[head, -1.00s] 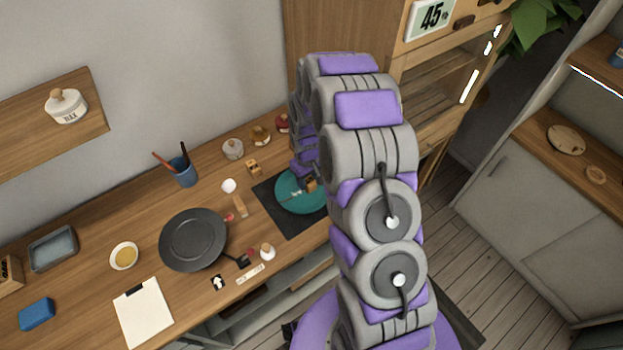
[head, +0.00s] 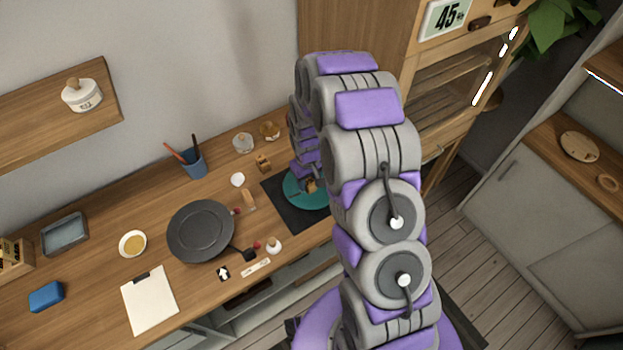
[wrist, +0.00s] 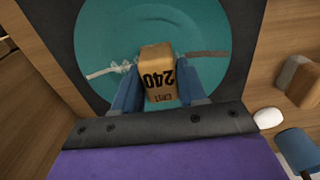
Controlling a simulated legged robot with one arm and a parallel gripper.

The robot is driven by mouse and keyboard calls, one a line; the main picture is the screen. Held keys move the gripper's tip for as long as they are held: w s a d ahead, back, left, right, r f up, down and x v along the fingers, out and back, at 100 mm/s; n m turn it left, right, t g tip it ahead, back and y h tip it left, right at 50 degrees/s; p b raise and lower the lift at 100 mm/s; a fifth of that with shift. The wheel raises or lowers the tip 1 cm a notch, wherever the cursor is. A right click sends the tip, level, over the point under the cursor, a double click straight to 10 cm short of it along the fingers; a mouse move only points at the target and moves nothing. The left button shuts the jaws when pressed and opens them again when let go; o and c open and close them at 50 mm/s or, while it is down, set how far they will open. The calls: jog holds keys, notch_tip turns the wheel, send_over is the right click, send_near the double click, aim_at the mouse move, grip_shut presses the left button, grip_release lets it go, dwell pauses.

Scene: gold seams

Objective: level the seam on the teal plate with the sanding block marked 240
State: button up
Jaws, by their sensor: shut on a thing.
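The teal plate (wrist: 110,35) lies on a dark mat (wrist: 62,20); in the head view the plate (head: 297,198) is partly hidden by my arm. A seam crosses it, pale and rough on the left (wrist: 105,71) and grey-brown on the right (wrist: 207,54). My gripper (wrist: 157,88) is shut on the tan sanding block marked 240 (wrist: 157,72). The block sits over the middle of the seam and hides that part. I cannot tell whether it touches the plate.
Another block (wrist: 300,80) and a white object (wrist: 269,118) stand to the right in the wrist view. A dark pan (head: 200,231), a white knobbed pot (head: 274,246), a brush cup (head: 193,162) and a clipboard (head: 150,298) are on the bench.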

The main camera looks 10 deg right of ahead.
aim_at(300, 191)
jog(key=shift+s+a, duration=0.6)
jog(key=shift+s, duration=0.05)
jog(key=shift+w+a, duration=0.2)
jog(key=shift+a, duration=0.65)
jog(key=shift+r, duration=0.15)
jog(key=shift+r+p, duration=0.4)
jog(key=shift+r, duration=0.35)
jog(key=shift+r+p, duration=0.65)
jog(key=shift+r, duration=1.6)
jog(key=shift+w, duration=0.1)
